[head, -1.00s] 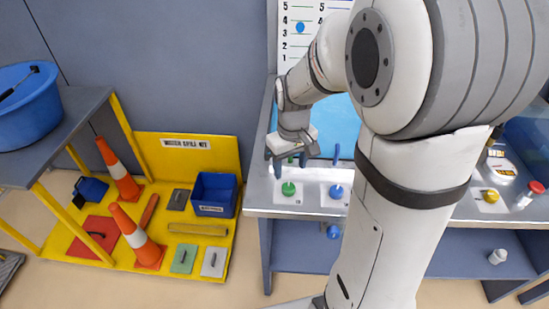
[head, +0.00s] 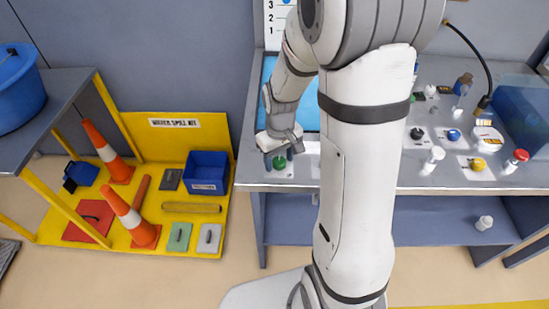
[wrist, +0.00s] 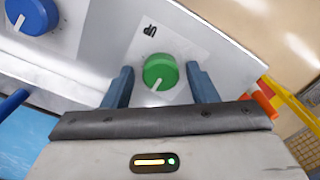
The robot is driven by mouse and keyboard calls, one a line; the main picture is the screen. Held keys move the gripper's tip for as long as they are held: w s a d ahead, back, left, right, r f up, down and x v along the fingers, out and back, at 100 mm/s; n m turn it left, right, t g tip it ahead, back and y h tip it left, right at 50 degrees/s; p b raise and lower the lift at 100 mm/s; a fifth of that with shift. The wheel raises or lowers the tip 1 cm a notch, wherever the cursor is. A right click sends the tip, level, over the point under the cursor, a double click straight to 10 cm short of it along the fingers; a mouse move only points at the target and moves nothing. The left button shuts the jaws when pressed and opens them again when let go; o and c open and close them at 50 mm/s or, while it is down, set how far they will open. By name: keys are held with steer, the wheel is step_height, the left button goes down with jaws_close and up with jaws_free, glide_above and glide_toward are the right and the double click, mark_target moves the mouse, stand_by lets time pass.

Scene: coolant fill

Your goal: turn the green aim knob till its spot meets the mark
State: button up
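The green aim knob (wrist: 160,72) sits on a white plate marked "UP" (wrist: 150,32) in the wrist view, with a pale pointer line on its lower part. In the head view the green knob (head: 279,162) is at the left front of the bench. My gripper (wrist: 160,82) is open, its two blue fingers on either side of the knob with a gap to each. In the head view my gripper (head: 279,157) is right at the knob. I cannot make out a separate mark for the spot.
A blue knob (wrist: 33,15) with a white line is beside it in the wrist view; my arm hides it in the head view. Bottles, a red-capped container (head: 516,160) and a yellow knob (head: 478,164) stand on the bench's right. A yellow spill kit stand (head: 222,240) is left of the bench.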

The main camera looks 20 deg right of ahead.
mark_target(279, 160)
steer(key=c, duration=0.9)
steer(key=shift+m+b, duration=0.35)
steer(key=shift+m, duration=1.15)
steer(key=o, duration=1)
step_height(279, 160, up, 8)
steer(key=shift+f, duration=0.1)
